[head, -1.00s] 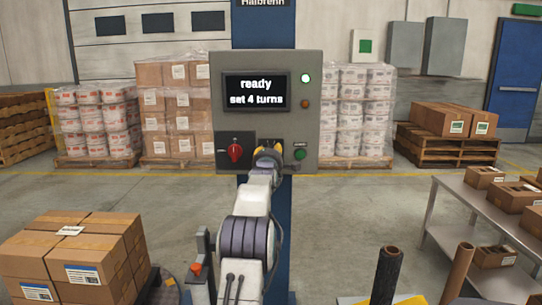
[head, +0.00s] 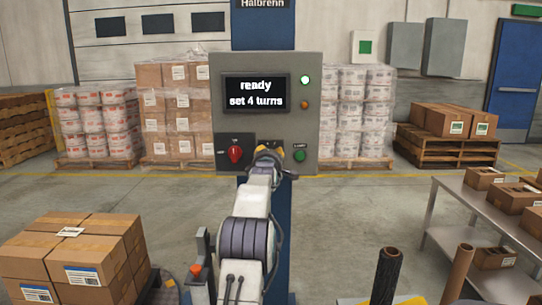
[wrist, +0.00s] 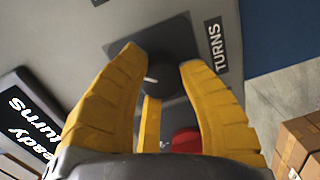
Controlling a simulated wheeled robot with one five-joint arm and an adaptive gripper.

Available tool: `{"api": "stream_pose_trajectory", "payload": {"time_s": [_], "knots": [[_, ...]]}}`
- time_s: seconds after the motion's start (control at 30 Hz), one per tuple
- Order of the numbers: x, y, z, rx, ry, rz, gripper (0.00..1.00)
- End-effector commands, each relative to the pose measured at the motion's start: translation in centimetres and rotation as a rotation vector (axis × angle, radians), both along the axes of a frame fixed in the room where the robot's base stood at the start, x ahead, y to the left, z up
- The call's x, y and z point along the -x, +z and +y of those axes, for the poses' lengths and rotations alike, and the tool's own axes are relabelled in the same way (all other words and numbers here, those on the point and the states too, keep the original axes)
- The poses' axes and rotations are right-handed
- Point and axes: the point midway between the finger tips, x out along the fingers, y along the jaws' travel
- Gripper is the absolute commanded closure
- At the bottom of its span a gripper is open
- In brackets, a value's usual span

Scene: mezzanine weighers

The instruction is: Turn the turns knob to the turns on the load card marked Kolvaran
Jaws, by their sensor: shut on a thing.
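The turns knob (wrist: 165,75) is a dark round knob with a white pointer mark, beside a "TURNS" label (wrist: 214,45) in the wrist view. My gripper (wrist: 161,57) has its yellow fingers on either side of the knob, shut on it. In the head view my gripper (head: 267,151) is at the lower middle of the grey control panel (head: 222,115) and hides the knob. The panel's display (head: 256,93) reads "ready" and "set 4 turns". I cannot make out a load card marked Kolvaran.
A red knob (head: 235,154) is left of my gripper and a green button (head: 300,156) is right. A green lamp (head: 305,80) is lit. Stacked cartons (head: 75,250) stand front left. A metal table (head: 450,205) with boxes stands right.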

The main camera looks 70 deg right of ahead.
Motion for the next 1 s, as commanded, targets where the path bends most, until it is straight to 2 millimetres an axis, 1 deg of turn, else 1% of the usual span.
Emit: {"api": "stream_pose_trajectory", "payload": {"time_s": [0.03, 0.1, 0.13, 0.4, 0.77, 1.0], "knots": [[-0.6, 0.0, 0.1, 0.001, 0.008, 0.000, 0.96], [-0.6, 0.0, 0.1, 0.001, 0.008, 0.000, 0.96], [-0.6, 0.0, 0.1, 0.002, 0.008, 0.000, 0.61], [-0.4, 0.0, 0.1, 0.001, 0.006, 0.001, 0.37], [-0.2, 0.2, 0.2, 0.003, 0.003, 0.001, 0.36], [0.1, 0.2, 1.4, 0.003, 0.003, 0.001, 0.36]]}}
